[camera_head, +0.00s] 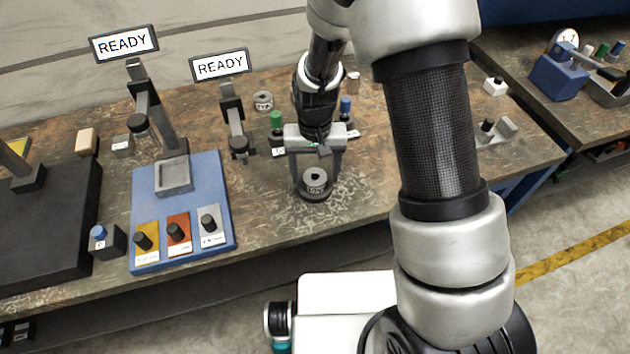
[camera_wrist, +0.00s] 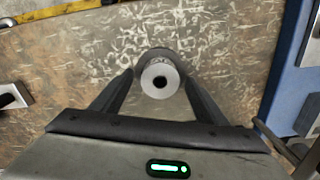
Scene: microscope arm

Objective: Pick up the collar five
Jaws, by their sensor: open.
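A grey round collar (camera_head: 315,177) with a hole in its top and a marking on its side, too small to read surely, stands on the worktable beneath my gripper. It shows in the wrist view as a pale ring (camera_wrist: 148,80) with a dark hole, over a wider dark round part. My gripper (camera_head: 317,163) points down at it with the fingers open. In the wrist view my gripper (camera_wrist: 158,76) has one finger on each side of the collar, with gaps visible. I cannot tell how far the fingertips are above the table.
A similar grey ring (camera_head: 263,100) stands farther back. A green-topped part (camera_head: 276,121) and a blue-topped part (camera_head: 346,104) stand close behind my gripper. A blue fixture plate (camera_head: 205,165) with knobs lies left. The table right of the collar is bare.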

